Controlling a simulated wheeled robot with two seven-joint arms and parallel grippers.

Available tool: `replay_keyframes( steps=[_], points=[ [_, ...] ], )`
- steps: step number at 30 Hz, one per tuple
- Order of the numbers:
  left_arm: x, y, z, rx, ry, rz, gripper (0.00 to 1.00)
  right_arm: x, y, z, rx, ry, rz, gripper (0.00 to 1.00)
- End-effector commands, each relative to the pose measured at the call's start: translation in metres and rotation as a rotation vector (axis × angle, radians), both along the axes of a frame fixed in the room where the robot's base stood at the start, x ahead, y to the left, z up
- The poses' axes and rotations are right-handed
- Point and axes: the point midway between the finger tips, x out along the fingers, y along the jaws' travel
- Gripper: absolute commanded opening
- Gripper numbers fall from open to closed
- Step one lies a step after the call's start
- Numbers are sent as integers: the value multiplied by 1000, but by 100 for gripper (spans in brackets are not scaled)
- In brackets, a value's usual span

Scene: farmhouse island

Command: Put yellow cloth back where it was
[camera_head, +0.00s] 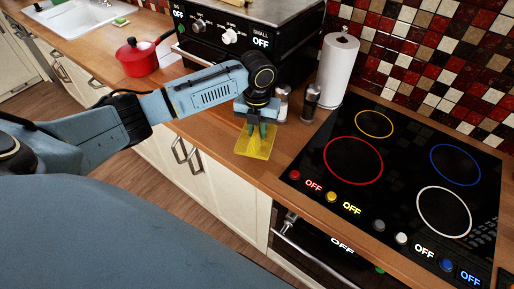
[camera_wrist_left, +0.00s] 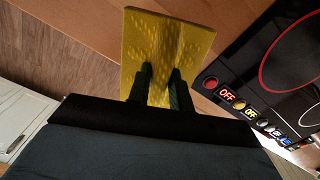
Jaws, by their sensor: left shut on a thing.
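The yellow cloth (camera_head: 256,146) is at the front edge of the wooden counter, left of the cooktop. My left gripper (camera_head: 262,129) points down at the cloth and is shut on it. In the left wrist view the cloth (camera_wrist_left: 167,40) spreads out beyond the two dark green fingertips (camera_wrist_left: 160,75), which pinch its middle. I cannot tell whether the cloth touches the counter. My right gripper is in neither view.
The black cooktop (camera_head: 400,180) is to the right. A paper towel roll (camera_head: 337,70) and dark shaker (camera_head: 310,103) stand behind the gripper. A black oven (camera_head: 233,38), red pot (camera_head: 137,58) and sink (camera_head: 75,20) are farther left. Some wooden counter (camera_head: 205,125) is bare.

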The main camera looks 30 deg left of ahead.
Motion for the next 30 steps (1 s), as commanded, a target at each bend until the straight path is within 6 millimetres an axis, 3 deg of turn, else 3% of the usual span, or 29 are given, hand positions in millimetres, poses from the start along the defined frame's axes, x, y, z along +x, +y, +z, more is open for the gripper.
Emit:
replay_keyframes(
  steps=[3,11,16,28,29,30],
  points=[
    [-1,0,-22,0,3,3,0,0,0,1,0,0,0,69],
    [0,0,-45,0,1,2,0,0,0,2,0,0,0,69],
    [-1,-1,-69,-1,2,3,0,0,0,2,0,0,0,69],
    [0,0,-76,1,-1,2,0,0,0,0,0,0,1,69],
    [0,0,-76,0,-1,2,24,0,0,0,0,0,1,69],
    [0,0,-76,0,-1,2,29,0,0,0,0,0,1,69]
  ],
)
